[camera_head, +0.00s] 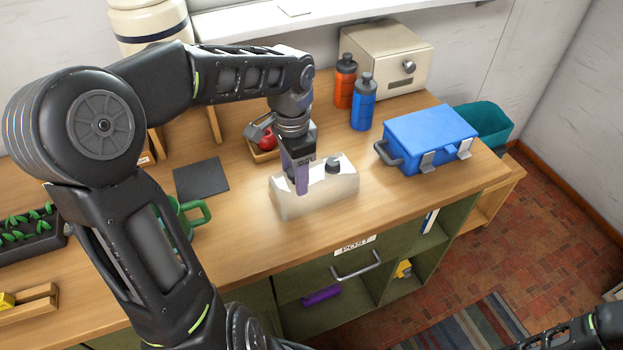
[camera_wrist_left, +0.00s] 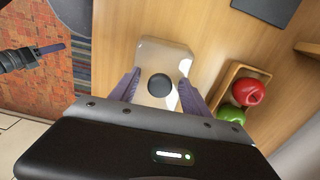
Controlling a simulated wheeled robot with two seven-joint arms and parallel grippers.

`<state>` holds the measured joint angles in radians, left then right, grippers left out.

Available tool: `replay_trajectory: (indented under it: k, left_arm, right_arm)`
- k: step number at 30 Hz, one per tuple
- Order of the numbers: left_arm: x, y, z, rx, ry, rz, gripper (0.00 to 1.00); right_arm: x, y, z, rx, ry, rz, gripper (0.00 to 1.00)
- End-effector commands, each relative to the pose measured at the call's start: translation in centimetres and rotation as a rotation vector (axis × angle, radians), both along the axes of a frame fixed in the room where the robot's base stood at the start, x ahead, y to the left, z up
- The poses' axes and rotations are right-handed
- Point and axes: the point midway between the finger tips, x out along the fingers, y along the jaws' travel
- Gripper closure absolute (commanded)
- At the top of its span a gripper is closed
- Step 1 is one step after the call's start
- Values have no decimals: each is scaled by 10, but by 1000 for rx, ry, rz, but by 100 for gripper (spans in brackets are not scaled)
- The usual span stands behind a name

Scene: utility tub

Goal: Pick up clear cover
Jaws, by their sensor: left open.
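The clear cover (camera_head: 325,190) is a see-through box with a black knob on top, resting on the wooden counter near its front edge. My left gripper (camera_head: 301,178) points down at it, with its purple fingers over the left part of the cover in the head view. In the left wrist view the cover (camera_wrist_left: 165,52) and its round black knob lie between the spread fingers of my left gripper (camera_wrist_left: 158,92). The jaws are open, and I cannot tell whether they touch the cover. My right gripper (camera_wrist_left: 48,48) is far off over the floor; its opening is unclear.
A blue case (camera_head: 430,138) stands right of the cover, with blue (camera_head: 363,104) and orange (camera_head: 345,82) bottles behind. A tray with a red apple (camera_head: 266,138) is behind the gripper. A green mug (camera_head: 187,217) and dark mat (camera_head: 201,178) lie left.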

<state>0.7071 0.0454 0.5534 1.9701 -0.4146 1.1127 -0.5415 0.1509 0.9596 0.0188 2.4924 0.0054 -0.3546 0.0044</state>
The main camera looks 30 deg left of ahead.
Motion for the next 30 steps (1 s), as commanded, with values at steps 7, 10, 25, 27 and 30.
replay_trajectory:
  k: [7,10,25,27,30]
  left_arm:
    - [0,0,0,0,0,0,59]
    - [0,0,0,0,0,0,67]
    - [0,0,0,0,0,0,100]
    - [0,0,0,0,0,0,100]
    - [0,0,0,0,-1,0,100]
  right_arm:
    - [0,0,0,0,0,0,64]
    - [0,0,0,0,0,0,64]
    - [0,0,0,0,0,0,64]
    - [0,0,0,0,0,0,64]
    - [0,0,0,0,0,0,64]
